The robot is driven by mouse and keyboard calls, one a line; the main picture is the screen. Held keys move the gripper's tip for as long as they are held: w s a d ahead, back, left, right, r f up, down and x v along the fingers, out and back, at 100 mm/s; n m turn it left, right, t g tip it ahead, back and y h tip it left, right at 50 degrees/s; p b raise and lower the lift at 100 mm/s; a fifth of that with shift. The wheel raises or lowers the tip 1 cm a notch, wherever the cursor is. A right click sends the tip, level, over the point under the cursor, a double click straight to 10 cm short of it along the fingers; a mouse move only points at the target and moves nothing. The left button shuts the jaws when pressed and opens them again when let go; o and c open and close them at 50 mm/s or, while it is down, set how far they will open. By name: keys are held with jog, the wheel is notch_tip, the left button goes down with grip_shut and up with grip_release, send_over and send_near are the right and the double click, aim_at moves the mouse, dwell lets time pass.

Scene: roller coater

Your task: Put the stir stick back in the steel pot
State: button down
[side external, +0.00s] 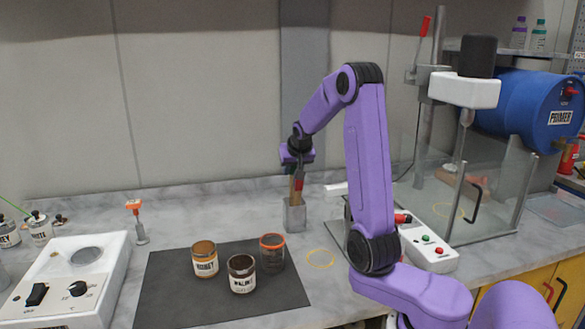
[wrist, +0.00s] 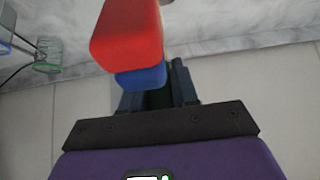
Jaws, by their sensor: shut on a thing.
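The steel pot (side external: 294,216) is a square grey holder standing on the counter near the back wall. My gripper (side external: 298,166) is right above it, pointing down. In the wrist view my gripper (wrist: 155,88) is shut on a stick, whose blue part (wrist: 140,77) shows at the fingers. I take it as the stir stick. A red block-shaped end (wrist: 127,32) is close to the camera; I cannot tell whether it is the same piece. In the side view a tan stick (side external: 292,190) and a red piece (side external: 299,185) show between gripper and pot. Whether the held stick's lower end is inside the pot is unclear.
Several labelled jars, including an amber one (side external: 205,260), stand on a dark mat (side external: 165,290) in front. A control box (side external: 432,243) and a glass-walled press (side external: 492,205) are to the right. A white hotplate-like unit (side external: 108,262) is at left.

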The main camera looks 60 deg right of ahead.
jog(key=c, duration=0.8)
grip_release()
jog(key=v, duration=1.7)
jog(key=s+a+f+n+g+y, duration=0.1)
jog(key=a+f+n+y, duration=0.3)
jog(key=a, duration=0.6)
jog(key=a+f+n+y, duration=0.2)
jog(key=a+f+n, duration=0.35)
jog(key=a, duration=0.45)
jog(key=s+a+f+n+g, duration=0.1)
jog(key=s+a+f+n, duration=0.1)
jog(key=s+n, duration=0.2)
jog(key=s+a+f+n+g, duration=0.1)
jog(key=s+a+f+n, duration=0.1)
jog(key=s, duration=0.9)
jog(key=s+a+f+n+g, duration=0.2)
jog(key=s+a+f+n, duration=0.1)
jog(key=s+n, duration=0.3)
jog(key=shift+s+a+f, duration=0.1)
jog(key=shift+s+a, duration=0.1)
jog(key=shift+s, duration=0.55)
